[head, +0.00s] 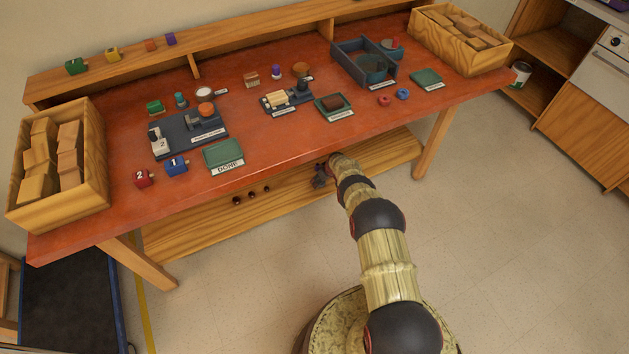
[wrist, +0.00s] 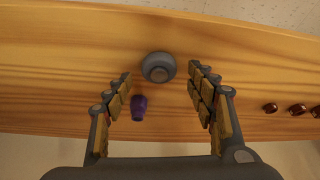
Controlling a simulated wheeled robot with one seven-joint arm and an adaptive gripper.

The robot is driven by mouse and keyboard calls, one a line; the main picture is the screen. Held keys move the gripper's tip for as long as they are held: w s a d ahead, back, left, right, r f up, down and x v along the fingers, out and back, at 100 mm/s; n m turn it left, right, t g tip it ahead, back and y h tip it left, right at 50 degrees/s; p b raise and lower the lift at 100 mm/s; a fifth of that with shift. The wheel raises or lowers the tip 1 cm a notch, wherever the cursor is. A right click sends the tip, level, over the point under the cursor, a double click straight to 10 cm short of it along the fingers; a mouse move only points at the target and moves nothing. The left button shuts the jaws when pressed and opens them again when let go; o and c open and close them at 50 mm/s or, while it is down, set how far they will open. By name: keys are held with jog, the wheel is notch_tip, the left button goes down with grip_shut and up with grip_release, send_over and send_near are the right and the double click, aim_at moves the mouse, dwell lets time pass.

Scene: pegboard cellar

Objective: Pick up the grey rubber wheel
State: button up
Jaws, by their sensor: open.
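The grey rubber wheel (wrist: 158,67) lies on a wooden shelf in the wrist view, a small round grey thing with a paler middle. My gripper (wrist: 159,78) is open, with one finger to the left of the wheel and one to the right. A gap shows on both sides, and nothing is held. In the head view my gripper (head: 321,176) is small, at the low shelf under the red workbench. I cannot make out the wheel there.
A purple piece (wrist: 139,107) lies close to the left finger. Several dark red-brown pieces (wrist: 298,110) lie on the shelf at the right. The low shelf (head: 190,232) runs beneath the red bench top (head: 265,130), which overhangs it. The floor in front is clear.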

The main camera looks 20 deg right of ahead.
jog(key=shift+w+f, duration=0.15)
jog(key=shift+f, duration=0.3)
jog(key=shift+c, duration=0.5)
jog(key=c, duration=1.1)
jog(key=shift+r, duration=0.15)
